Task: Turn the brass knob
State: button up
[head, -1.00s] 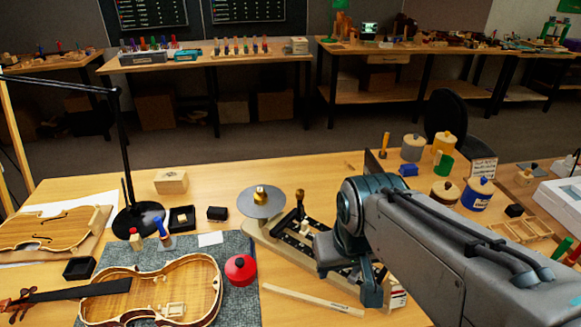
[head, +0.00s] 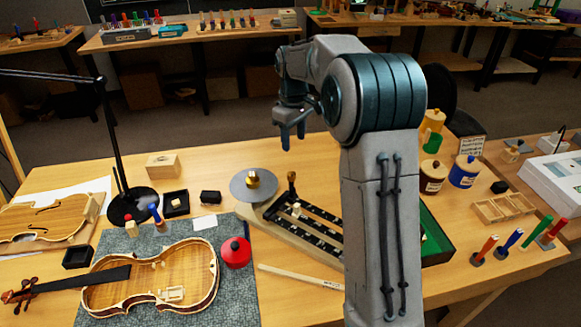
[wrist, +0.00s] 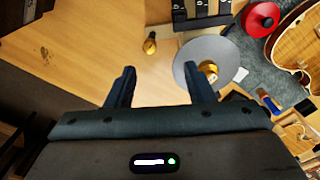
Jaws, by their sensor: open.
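The brass knob (head: 253,180) stands upright on a round grey disc (head: 268,194) at the left end of a black-railed wooden fixture (head: 310,222). My gripper (head: 293,140) hangs with its fingers down, above and to the right of the knob, clear of it. In the wrist view my gripper (wrist: 159,69) is open, with nothing between its fingers. There the knob (wrist: 209,69) shows on the disc (wrist: 190,52), just beyond the right fingertip. A dark handle with a brass-coloured end (head: 292,182) stands right of the disc.
A red lidded pot (head: 236,253) and an open violin body (head: 150,283) lie on the grey mat left of the fixture. A black lamp (head: 120,160) stands behind the mat. A wooden strip (head: 300,277) lies in front. Jars (head: 465,171) stand right of my arm.

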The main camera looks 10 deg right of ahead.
jog(key=n, duration=0.1)
send_over(292, 174)
notch_tip(292, 174, down, 3)
notch_tip(292, 174, down, 14)
jog(key=p, duration=0.3)
jog(key=shift+w, duration=0.1)
jog(key=shift+r, duration=0.1)
jog(key=c, duration=1)
